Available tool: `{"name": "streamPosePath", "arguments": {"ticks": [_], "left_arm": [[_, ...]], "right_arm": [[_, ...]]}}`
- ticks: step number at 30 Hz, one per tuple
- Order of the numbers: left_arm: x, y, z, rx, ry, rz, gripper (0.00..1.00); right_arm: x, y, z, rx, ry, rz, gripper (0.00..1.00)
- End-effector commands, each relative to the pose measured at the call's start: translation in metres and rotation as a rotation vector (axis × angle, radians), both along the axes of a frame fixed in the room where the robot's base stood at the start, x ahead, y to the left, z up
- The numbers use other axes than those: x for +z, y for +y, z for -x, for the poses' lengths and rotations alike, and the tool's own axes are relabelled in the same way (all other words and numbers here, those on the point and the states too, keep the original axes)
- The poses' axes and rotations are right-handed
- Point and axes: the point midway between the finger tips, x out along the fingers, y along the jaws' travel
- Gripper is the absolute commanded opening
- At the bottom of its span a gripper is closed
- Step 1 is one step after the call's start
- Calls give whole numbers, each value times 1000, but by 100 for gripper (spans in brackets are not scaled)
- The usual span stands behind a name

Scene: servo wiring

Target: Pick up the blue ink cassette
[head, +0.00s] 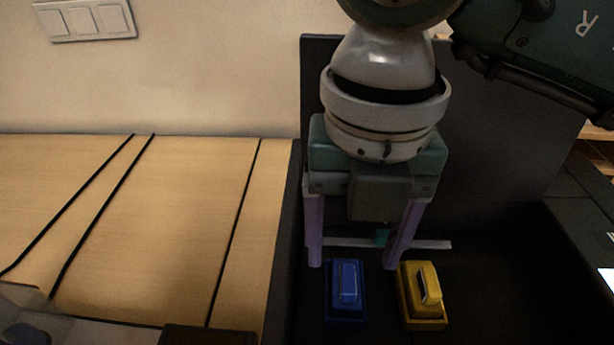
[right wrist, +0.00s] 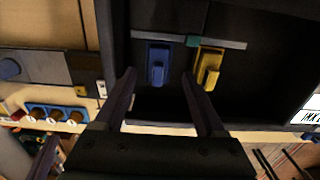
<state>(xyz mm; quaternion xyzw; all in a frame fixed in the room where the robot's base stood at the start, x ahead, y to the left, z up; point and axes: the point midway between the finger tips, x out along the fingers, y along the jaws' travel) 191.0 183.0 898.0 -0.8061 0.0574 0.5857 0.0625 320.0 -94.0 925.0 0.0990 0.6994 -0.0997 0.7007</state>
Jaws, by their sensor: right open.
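The blue ink cassette (head: 347,290) lies on the floor of a dark open box, a small block with a raised grip on top. It also shows in the right wrist view (right wrist: 158,64). My right gripper (head: 354,266) is open and empty, pointing down, with its purple fingers spread. In the head view its fingertips appear just behind the blue cassette and apart from it. In the right wrist view (right wrist: 159,76) the cassette appears between the two fingers, beyond the tips. My left gripper is not in view.
A yellow cassette (head: 423,295) sits close to the right of the blue one. A thin light bar (head: 435,244) with a teal piece lies behind both. The dark box's back wall (head: 490,150) rises behind. Left is a wooden surface (head: 180,220) with dark lines.

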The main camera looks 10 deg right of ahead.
Motion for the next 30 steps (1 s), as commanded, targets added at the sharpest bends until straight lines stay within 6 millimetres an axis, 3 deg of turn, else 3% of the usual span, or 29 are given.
{"name": "streamPosePath", "arguments": {"ticks": [6,15,30], "left_arm": [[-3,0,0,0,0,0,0],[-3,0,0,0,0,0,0],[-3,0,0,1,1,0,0]], "right_arm": [[-35,3,4,0,4,1,72],[-40,3,4,3,1,0,72],[-40,3,4,2,1,0,17]]}}
